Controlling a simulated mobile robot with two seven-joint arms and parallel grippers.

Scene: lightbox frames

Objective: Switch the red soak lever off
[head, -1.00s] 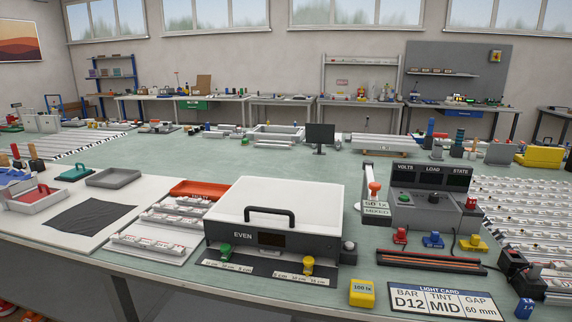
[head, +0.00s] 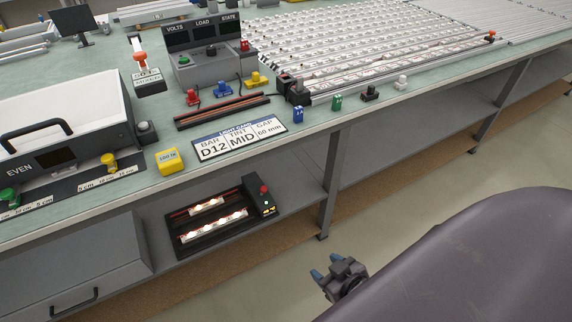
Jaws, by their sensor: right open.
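A small black box with a red-topped lever (head: 264,190) stands at the right end of a black rack (head: 190,239) on the shelf under the bench; I take this for the soak lever. Small yellow lights glow on the box below the lever. Two glowing light bars lie in the rack. The lever looks upright, but its exact position is too small to tell. My right gripper (head: 327,267) is open and empty, with blue fingertips. It is in front of the bench, to the right of and below the box in the picture, apart from it. My left gripper is out of view.
The bench's front edge overhangs the shelf (head: 168,268). A grey bench leg (head: 331,180) stands right of the rack, and a drawer unit (head: 80,270) left of it. The light card (head: 240,139) and yellow block (head: 170,160) sit above near the edge.

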